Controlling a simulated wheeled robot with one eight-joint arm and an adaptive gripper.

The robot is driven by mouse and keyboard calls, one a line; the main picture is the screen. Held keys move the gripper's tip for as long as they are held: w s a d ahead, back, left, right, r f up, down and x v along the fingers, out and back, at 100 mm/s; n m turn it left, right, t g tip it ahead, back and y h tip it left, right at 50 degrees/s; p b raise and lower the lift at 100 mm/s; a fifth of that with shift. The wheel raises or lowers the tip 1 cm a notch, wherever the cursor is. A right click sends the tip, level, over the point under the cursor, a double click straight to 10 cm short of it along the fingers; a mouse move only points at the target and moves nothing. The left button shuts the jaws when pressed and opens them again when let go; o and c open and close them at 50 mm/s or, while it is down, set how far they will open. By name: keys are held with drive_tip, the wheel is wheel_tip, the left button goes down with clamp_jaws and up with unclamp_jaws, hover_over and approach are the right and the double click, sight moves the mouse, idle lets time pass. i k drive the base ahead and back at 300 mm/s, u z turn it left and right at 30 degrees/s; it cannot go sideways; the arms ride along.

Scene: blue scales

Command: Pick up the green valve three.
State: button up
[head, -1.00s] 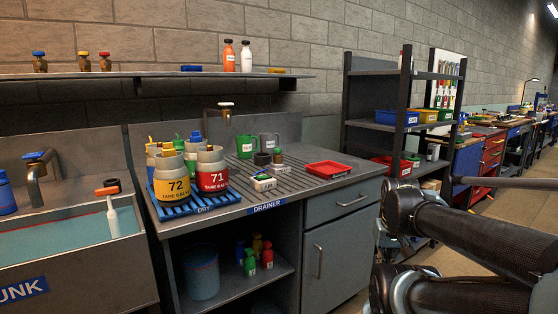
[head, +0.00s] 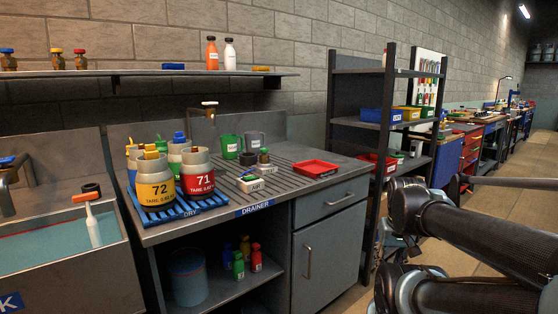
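A small brass-coloured valve with a green top (head: 264,155) stands on the ribbed drainer (head: 300,190), just right of a dark ring-shaped part (head: 248,159) and behind a small white box (head: 250,183). It is small in the head view, and I cannot read any number on it. My dark arm links fill the lower right of the head view, far to the right of the valve. My gripper's fingers do not show.
A green mug (head: 231,147) and a grey mug (head: 255,140) stand behind the valve. A red tray (head: 316,169) lies to its right. Containers 72 (head: 155,185) and 71 (head: 198,177) stand left on a blue rack. The wall shelf (head: 190,74) overhangs. Open floor lies at right.

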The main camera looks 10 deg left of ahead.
sight(264, 158)
drive_tip(key=z, duration=1.65)
drive_tip(key=k, duration=1.35)
drive_tip(key=u, duration=1.5)
drive_tip(key=i, duration=1.05)
